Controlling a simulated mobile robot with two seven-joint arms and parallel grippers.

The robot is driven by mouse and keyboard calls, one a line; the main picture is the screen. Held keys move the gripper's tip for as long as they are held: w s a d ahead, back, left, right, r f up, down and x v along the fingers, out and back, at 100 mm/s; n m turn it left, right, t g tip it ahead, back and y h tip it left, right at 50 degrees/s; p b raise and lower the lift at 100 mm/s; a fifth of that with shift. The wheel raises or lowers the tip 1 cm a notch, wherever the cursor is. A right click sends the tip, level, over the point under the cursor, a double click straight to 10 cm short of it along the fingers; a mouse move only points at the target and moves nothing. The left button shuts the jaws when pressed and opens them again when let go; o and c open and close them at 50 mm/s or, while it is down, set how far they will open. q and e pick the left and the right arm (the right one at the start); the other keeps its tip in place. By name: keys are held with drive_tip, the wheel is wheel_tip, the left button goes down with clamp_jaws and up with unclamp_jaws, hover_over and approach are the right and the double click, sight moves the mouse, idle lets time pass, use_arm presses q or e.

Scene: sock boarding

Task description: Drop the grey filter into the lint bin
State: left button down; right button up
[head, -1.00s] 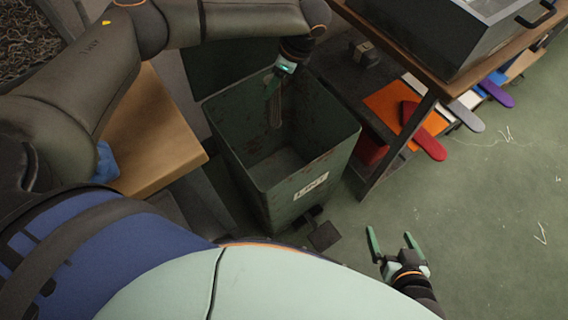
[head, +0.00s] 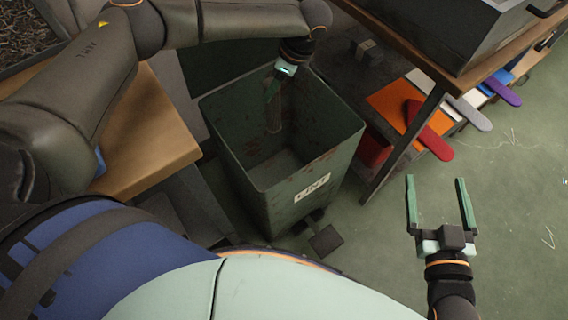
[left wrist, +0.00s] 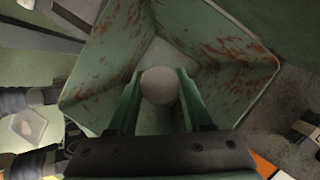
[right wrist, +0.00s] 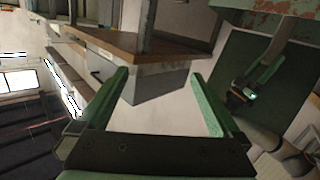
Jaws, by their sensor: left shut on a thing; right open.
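The lint bin (head: 282,208) is a tall, rust-flecked green box with an open top and a white label. My left gripper (head: 272,90) points down at the bin's mouth and is shut on the grey filter (head: 274,118). The filter hangs inside the bin's outline, above its floor. In the left wrist view the filter shows as a round grey end (left wrist: 160,86) between the fingertips, with the bin's rusty walls (left wrist: 225,50) around it. My right gripper (head: 436,182) is open and empty, over the floor right of the bin.
A wooden-topped table (head: 150,130) stands left of the bin. To the right, a workbench (head: 440,75) carries a grey metal box (head: 450,35). Red (head: 428,135), grey (head: 470,115) and purple (head: 502,90) flat boards stick out below it.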

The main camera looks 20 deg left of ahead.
use_arm(q)
drive_tip(key=shift+f, duration=0.2)
use_arm(e)
drive_tip(key=shift+n+t+y, duration=0.4)
drive_tip(key=shift+t, duration=0.4)
drive_tip(key=shift+w+a+r, duration=0.1)
drive_tip(key=shift+w+r, duration=0.05)
drive_tip(key=shift+r, duration=1.95)
use_arm(q)
drive_tip(key=shift+c, duration=1.2)
unclamp_jaws()
drive_tip(key=p+v, duration=0.2)
drive_tip(key=v, duration=1)
drive_tip(key=shift+r+p, duration=0.25)
drive_tip(key=shift+p, duration=0.15)
use_arm(e)
drive_tip(key=s+f+m+g+h, duration=0.1)
drive_tip(key=s+f+g, duration=0.2)
drive_tip(key=f, duration=0.6)
drive_tip(key=s+f+m+g+h, duration=0.1)
drive_tip(key=s+f+g, duration=0.3)
drive_tip(key=f, duration=0.5)
drive_tip(key=shift+s+g, duration=0.2)
drive_tip(key=shift+g, duration=0.5)
